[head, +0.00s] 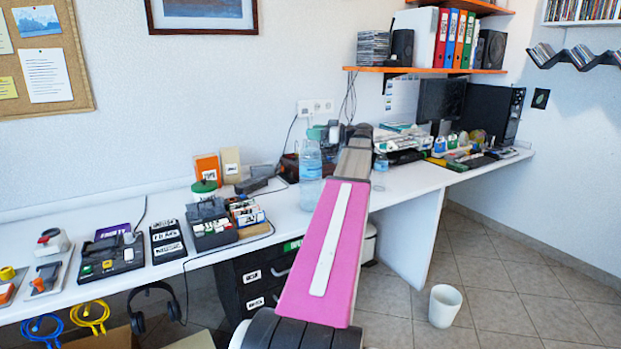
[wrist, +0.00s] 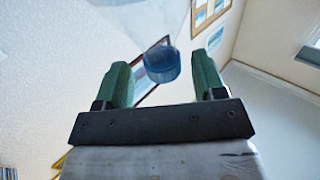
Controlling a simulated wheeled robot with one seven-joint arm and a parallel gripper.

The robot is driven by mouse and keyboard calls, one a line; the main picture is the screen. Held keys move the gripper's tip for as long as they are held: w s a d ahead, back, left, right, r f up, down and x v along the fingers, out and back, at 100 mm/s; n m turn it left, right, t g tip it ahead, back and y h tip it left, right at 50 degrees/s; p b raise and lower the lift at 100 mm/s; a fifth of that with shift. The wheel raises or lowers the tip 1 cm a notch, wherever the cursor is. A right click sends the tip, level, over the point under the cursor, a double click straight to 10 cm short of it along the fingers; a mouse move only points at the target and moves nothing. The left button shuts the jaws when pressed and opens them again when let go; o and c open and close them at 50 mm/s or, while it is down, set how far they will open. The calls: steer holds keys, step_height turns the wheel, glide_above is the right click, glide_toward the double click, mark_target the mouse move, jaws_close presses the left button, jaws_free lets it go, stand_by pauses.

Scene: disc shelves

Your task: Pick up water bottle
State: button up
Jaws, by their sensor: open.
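A clear water bottle (head: 310,178) with a blue cap stands upright on the white desk, just left of my arm in the head view. In the wrist view its blue cap (wrist: 162,64) shows in the gap between my two green fingers, with the clear body (wrist: 145,18) running out of the top of the picture. My gripper (wrist: 163,72) is open, with clear space on both sides of the cap. In the head view my gripper is partly hidden behind the bottle top and my own arm. I cannot tell whether a finger touches the bottle.
A smaller bottle (head: 381,168) stands right of my arm. Orange and tan boxes (head: 207,168) and a dark device with cards (head: 212,222) are left of the bottle. An orange shelf (head: 425,70) hangs above the desk's right part. A white bin (head: 444,306) stands on the floor.

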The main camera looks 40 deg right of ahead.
steer(key=x, duration=0.3)
steer(key=shift+w+a, duration=0.2)
steer(key=shift+a, duration=0.15)
steer(key=shift+c, duration=0.4)
jaws_close()
steer(key=shift+r, duration=0.1)
